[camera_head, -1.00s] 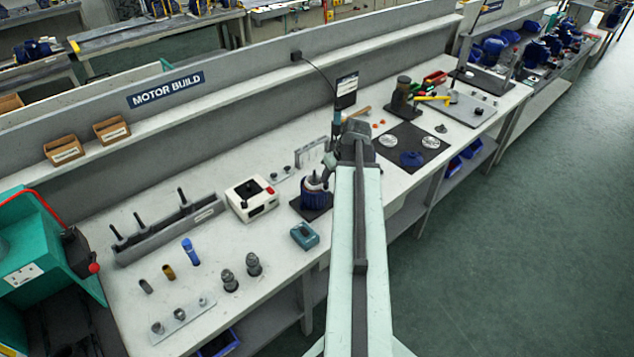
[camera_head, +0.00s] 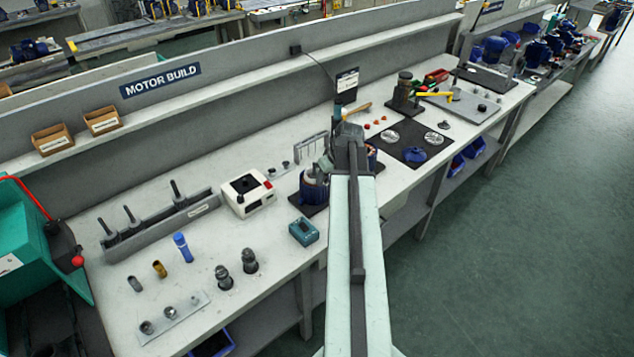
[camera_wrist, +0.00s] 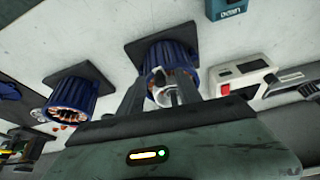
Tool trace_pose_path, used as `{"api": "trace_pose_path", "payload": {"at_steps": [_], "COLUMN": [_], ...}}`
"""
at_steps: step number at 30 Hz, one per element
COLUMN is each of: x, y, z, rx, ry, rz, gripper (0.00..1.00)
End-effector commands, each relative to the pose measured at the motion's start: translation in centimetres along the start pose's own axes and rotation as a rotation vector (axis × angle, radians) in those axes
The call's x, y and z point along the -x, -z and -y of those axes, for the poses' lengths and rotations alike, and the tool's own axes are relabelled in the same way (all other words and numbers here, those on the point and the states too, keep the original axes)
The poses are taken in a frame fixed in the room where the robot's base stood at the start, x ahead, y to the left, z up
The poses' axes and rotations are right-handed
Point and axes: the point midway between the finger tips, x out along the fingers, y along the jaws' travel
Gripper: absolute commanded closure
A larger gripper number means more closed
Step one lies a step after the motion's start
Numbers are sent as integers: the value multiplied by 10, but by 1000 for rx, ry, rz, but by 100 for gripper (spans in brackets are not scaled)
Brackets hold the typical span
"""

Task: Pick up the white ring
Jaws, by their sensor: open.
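In the wrist view, a blue finned motor housing (camera_wrist: 176,58) stands on a dark square pad, its open end showing copper windings. A small pale ring-like part (camera_wrist: 161,97) shows at that opening; it may be the white ring, but the fingers partly cover it. My gripper (camera_wrist: 161,84) is open, with one dark finger on each side of the pale part. I cannot tell whether they touch it. In the head view, the same housing (camera_head: 313,190) stands left of my arm, whose wrist hides the fingertips.
A second blue motor (camera_wrist: 72,97) stands to the left in the wrist view. A white box with a red button (camera_head: 247,195) and a teal box (camera_head: 303,232) are near the housing. A black mat (camera_head: 405,154) with pale discs lies right of my arm.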

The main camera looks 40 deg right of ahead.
Motion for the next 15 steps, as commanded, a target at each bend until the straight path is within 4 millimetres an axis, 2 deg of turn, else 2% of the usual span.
{"api": "trace_pose_path", "payload": {"at_steps": [2, 5, 6, 7, 15], "x": [2, 2, 2, 2, 2], "y": [0, 0, 0, 0, 1], "z": [0, 0, 0, 0, 0], "rx": [0, 0, 0, 0, 0], "ry": [0, 0, 0, 0, 0], "rz": [0, 0, 0, 0, 0], "gripper": [59, 84, 95, 100, 100]}}
